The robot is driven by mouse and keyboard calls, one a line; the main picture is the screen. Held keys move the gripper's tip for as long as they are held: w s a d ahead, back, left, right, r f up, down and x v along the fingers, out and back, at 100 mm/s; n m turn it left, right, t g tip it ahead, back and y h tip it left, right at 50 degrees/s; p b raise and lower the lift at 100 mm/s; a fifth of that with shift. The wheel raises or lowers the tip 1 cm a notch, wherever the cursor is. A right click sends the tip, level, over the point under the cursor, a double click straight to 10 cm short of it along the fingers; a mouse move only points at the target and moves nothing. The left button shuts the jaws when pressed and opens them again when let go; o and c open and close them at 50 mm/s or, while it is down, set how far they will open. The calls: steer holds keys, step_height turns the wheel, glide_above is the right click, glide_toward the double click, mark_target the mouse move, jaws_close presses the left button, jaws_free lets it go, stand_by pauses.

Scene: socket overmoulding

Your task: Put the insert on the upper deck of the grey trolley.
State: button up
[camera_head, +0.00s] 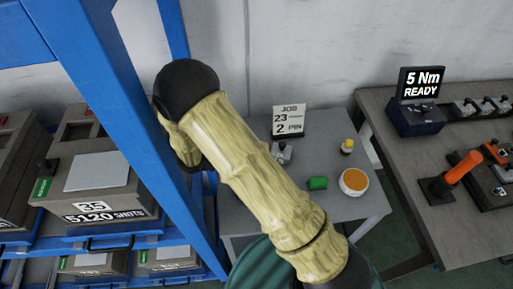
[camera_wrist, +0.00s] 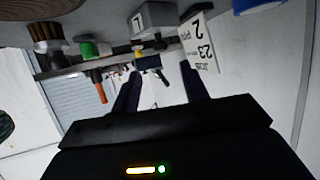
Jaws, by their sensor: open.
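A small grey block with a black knob (camera_head: 282,150), possibly the insert, stands on a grey table-like stand (camera_head: 235,220), possibly the trolley, in the head view. Part of the block is hidden by my arm.
A blue rack (camera_head: 120,100) stands close on the left. A bench (camera_head: 450,220) with tools is on the right.

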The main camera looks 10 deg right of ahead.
steer(key=shift+w, duration=0.1)
steer(key=w+r+n+t+y, duration=0.4)
steer(key=w+r+n+y, duration=0.3)
steer(key=y, duration=0.3)
steer(key=s+d+r+n+g+y, duration=0.1)
steer(key=s+d+r+n+g, duration=0.1)
steer(key=s, duration=0.7)
steer(key=s+d+r+n+g+y, duration=0.1)
steer(key=s+d+n+g, duration=0.3)
steer(key=s, duration=0.6)
steer(key=d+r+n, duration=0.1)
steer(key=d, duration=0.1)
steer(key=shift+d+r+y, duration=0.2)
steer(key=shift+d+y, duration=0.1)
steer(key=shift+y, duration=0.1)
